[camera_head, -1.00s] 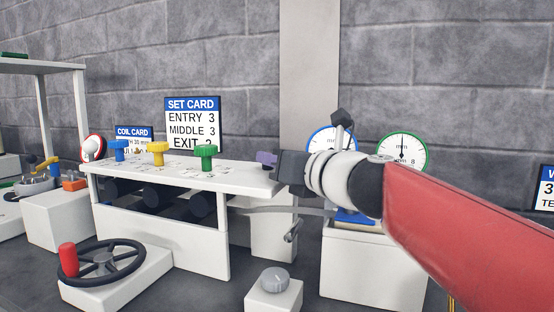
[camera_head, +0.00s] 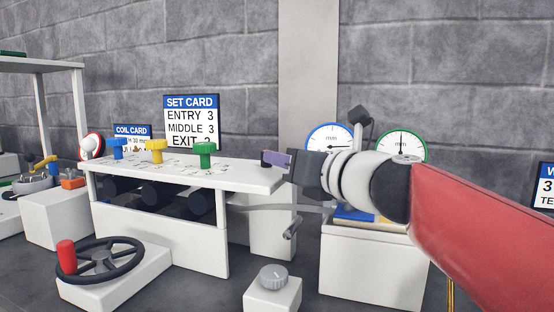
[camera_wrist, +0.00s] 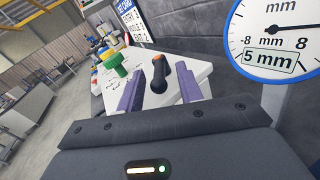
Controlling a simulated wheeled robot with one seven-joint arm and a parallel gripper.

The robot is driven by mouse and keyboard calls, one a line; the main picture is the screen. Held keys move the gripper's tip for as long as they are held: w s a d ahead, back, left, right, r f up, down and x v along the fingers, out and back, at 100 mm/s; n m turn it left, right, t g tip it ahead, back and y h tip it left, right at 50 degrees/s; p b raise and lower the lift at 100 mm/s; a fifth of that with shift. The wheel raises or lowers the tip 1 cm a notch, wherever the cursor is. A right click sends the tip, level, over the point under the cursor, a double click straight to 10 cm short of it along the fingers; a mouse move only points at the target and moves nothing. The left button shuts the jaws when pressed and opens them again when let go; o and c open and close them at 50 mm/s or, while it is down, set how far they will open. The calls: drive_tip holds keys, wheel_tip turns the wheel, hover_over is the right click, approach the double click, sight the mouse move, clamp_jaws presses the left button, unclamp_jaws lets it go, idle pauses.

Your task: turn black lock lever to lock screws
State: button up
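The black lock lever (camera_wrist: 158,72) stands near the right end of the white rack top (camera_wrist: 180,72); a brownish tip shows on it. In the wrist view it appears between the two purple fingers of my gripper (camera_wrist: 161,78), with a gap on both sides. I cannot tell how deep between the fingers it sits. In the head view my gripper (camera_head: 277,158) is at the rack's right end, and the lever is mostly hidden there. The blue screw (camera_head: 116,148), yellow screw (camera_head: 154,150) and green screw (camera_head: 203,154) stand upright along the rack top.
A set card (camera_head: 191,122) and a coil card (camera_head: 132,132) stand behind the rack. Two dial gauges, one blue-rimmed (camera_head: 328,138) and one green-rimmed (camera_head: 401,145), are behind my arm. A black handwheel (camera_head: 100,262) and a grey knob (camera_head: 273,277) are in front.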

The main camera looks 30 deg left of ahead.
drive_tip(key=v, duration=0.4)
drive_tip(key=shift+s+d, duration=0.1)
drive_tip(key=shift+d, duration=0.1)
